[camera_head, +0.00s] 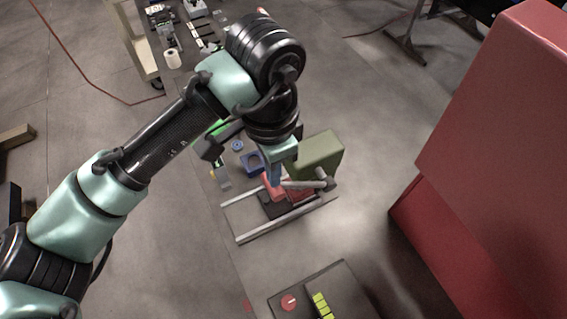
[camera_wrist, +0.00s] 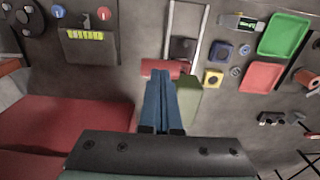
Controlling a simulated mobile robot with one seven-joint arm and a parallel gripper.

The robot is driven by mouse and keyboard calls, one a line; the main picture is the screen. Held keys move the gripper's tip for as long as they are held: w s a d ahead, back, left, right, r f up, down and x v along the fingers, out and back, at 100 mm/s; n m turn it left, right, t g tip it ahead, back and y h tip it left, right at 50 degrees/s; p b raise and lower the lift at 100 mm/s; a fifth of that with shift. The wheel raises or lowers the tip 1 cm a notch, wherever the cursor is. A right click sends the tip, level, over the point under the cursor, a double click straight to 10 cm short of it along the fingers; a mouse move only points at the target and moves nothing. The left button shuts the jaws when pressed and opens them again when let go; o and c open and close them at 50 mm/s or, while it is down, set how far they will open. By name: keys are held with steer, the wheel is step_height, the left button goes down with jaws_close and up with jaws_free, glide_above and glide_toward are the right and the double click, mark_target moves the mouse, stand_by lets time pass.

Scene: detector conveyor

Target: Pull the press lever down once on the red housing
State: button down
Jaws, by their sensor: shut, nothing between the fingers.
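The small red housing (camera_head: 299,194) sits at the right end of a pair of pale rails in the head view. A grey press lever (camera_head: 303,184) with a thick round end stretches across it, close to my fingers. My gripper (camera_head: 274,181) points down at the red part, its blue fingers shut together and empty. In the wrist view my gripper (camera_wrist: 158,80) has its fingertips at the lower edge of the red housing (camera_wrist: 165,67). I cannot tell whether they touch it. My fingers and hand hide the lever there.
An olive-green block (camera_head: 319,153) stands right behind the lever. Pale rails (camera_head: 283,222) run in front, with a black block between them. A large red cabinet (camera_head: 500,150) fills the right. Green and red trays (camera_wrist: 284,36) show in the wrist view.

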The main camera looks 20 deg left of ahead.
steer(key=shift+w+d+r+p, duration=0.5)
steer(key=shift+w+r+p, duration=0.2)
steer(key=shift+r, duration=0.2)
step_height(320, 180, up, 5)
steer(key=p, duration=0.4)
